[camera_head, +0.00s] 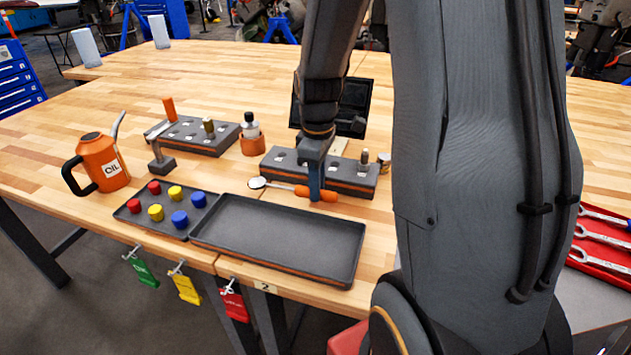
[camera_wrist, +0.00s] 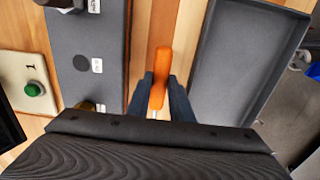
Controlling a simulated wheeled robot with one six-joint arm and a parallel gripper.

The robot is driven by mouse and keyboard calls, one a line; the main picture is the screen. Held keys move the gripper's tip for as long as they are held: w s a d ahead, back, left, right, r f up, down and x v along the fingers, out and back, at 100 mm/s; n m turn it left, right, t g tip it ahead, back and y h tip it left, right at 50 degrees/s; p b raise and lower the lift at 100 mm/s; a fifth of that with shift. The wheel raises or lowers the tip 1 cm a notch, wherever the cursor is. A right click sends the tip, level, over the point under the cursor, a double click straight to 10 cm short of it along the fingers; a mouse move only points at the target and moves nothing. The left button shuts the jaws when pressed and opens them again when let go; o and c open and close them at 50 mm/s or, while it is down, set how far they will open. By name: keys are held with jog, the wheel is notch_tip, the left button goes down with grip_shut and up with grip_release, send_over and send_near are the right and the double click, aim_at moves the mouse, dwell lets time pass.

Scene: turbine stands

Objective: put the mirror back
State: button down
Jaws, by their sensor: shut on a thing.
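The mirror has a small round head (camera_head: 257,183) and an orange handle (camera_head: 328,195). In the head view it lies roughly level, head to the left, between the dark holed block and the empty tray. My gripper (camera_head: 316,196) is shut on the orange handle from above. In the wrist view the handle (camera_wrist: 161,62) stands between the two fingers of my gripper (camera_wrist: 158,97); the mirror head is hidden there. The dark holed block (camera_head: 345,186) is just behind it, with a small metal-topped piece in its right end. I cannot tell how high the mirror is held.
The empty tray (camera_head: 280,279) is in front, beside a small tray (camera_head: 136,216) of colored caps. An oil can (camera_head: 105,163), a second holed block (camera_head: 205,145) and a bottle in an orange holder (camera_head: 251,143) stand left. A dark screen (camera_head: 352,105) stands behind.

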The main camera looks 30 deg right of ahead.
jog(key=shift+f, duration=1.05)
dwell(0.4)
jog(key=c, duration=1.3)
grip_release()
jog(key=shift+c, duration=0.2)
jog(key=shift+r, duration=0.1)
jog(key=shift+r+p, duration=2.95)
jog(key=shift+r, duration=0.5)
